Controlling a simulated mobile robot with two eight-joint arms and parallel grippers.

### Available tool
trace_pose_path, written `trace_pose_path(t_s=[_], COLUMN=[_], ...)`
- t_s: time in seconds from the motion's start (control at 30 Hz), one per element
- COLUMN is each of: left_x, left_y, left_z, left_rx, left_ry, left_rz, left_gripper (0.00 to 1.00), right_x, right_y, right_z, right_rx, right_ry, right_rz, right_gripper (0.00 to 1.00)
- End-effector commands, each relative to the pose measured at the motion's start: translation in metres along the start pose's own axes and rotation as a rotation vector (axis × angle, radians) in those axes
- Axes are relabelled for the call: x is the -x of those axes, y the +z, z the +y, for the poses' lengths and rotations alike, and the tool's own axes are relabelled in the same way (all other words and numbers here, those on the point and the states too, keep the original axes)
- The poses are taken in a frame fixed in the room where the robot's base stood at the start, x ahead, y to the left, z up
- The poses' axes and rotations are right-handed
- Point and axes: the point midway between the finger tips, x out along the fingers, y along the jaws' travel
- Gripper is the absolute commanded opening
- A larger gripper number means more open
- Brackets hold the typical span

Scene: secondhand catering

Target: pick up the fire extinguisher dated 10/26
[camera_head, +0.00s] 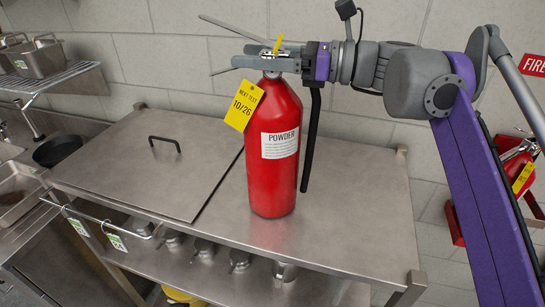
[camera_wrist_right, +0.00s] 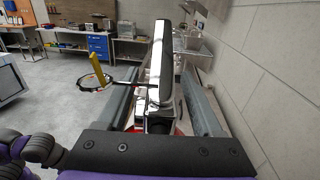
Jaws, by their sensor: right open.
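The red fire extinguisher (camera_head: 272,170) stands upright on the steel counter (camera_head: 340,220) in the head view. Its yellow tag (camera_head: 244,104) reads "NEXT TEST 10/26", and a white label says "POWDER". A black hose hangs at its right. My right gripper (camera_head: 245,56) reaches in from the right at the height of the valve and handle. In the right wrist view its open fingers lie on both sides of the silver handle (camera_wrist_right: 161,65), with the yellow pin tab (camera_wrist_right: 96,66) and ring at left. I cannot tell whether either finger touches it. My left gripper is out of view.
A second red extinguisher (camera_head: 514,165) with a yellow tag is at the wall at right, partly behind my arm. A steel lid (camera_head: 145,165) with a black handle covers the counter's left part. A wire shelf (camera_head: 50,78) holds pans. The tiled wall stands close behind.

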Motion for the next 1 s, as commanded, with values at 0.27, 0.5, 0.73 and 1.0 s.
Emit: trace_pose_path(t_s=[0.27, 0.5, 0.73, 1.0], left_x=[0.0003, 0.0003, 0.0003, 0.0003], left_y=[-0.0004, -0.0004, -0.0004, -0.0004], left_z=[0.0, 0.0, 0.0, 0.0], left_rx=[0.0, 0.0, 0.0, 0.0], left_ry=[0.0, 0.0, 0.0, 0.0], left_rz=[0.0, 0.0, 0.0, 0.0], left_gripper=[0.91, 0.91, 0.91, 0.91], right_x=[-0.0055, -0.0052, -0.0052, -0.0052], right_y=[-0.0005, -0.0004, -0.0003, -0.0003], right_z=[0.0, 0.0001, 0.0001, 0.0002], right_rx=[0.0, 0.0, 0.0, 0.0], right_ry=[-0.001, -0.001, -0.001, -0.001], right_rz=[0.0, 0.0, 0.0, 0.0], right_gripper=[0.68, 0.3, 0.0, 0.0])
